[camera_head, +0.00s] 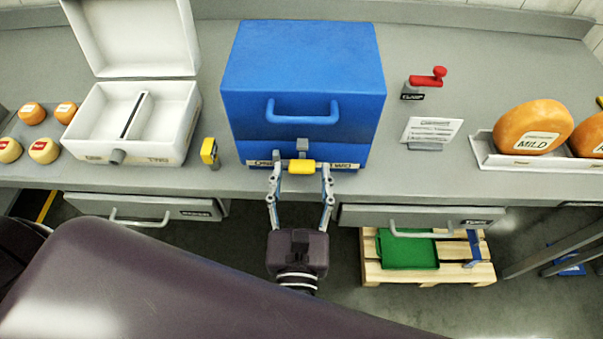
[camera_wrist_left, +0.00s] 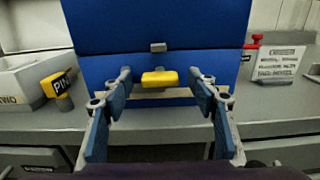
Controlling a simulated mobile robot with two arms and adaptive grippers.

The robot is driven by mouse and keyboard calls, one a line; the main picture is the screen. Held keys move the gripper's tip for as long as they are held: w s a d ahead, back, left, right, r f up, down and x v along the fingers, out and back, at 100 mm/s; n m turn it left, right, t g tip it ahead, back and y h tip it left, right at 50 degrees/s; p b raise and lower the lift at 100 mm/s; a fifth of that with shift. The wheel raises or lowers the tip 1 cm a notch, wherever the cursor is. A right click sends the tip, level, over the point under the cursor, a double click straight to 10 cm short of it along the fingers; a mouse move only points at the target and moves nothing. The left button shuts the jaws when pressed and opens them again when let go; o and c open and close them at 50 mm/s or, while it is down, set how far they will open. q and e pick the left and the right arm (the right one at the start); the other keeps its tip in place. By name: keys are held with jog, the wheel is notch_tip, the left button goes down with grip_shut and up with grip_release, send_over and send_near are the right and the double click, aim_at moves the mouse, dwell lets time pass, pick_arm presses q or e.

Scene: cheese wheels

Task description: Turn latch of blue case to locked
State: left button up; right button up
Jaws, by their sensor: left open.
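The blue case (camera_head: 303,68) stands closed on the counter, with a blue handle on its front; it also fills the upper middle of the left wrist view (camera_wrist_left: 150,32). Its yellow latch (camera_head: 301,167) lies horizontal at the lower front, below a small grey catch (camera_head: 303,145). In the left wrist view the latch (camera_wrist_left: 160,78) sits between the fingertips. My left gripper (camera_head: 300,175) is open, its two fingers on either side of the latch. Whether a finger touches it I cannot tell. My right gripper is not in view.
An open white case (camera_head: 185,125) stands left, beside a yellow tag (camera_head: 209,151) and small cheeses. A red clamp handle (camera_head: 428,77), a sign (camera_head: 432,130) and a rack with large cheese wheels (camera_head: 532,127) are right. Drawers (camera_head: 415,218) lie under the counter edge.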

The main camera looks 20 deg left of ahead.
pick_arm(q)
jog(key=c, duration=1.2)
jog(key=shift+o, duration=0.2)
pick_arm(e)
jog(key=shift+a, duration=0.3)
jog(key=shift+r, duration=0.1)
pick_arm(q)
jog(key=m+p, duration=0.3)
jog(key=m, duration=0.2)
jog(key=shift+r+p, duration=0.2)
jog(key=shift+p, duration=0.1)
jog(key=m+p, duration=0.3)
jog(key=m, duration=0.1)
jog(key=shift+d+m, duration=0.1)
jog(key=shift+m, duration=0.2)
jog(key=m+p, duration=0.6)
jog(key=m, duration=0.1)
jog(key=shift+f+m, duration=0.2)
jog(key=shift+m, duration=0.1)
jog(key=shift+d+m, duration=0.1)
jog(key=shift+m, duration=0.2)
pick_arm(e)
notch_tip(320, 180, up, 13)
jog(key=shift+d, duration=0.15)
pick_arm(q)
jog(key=shift+f, duration=0.1)
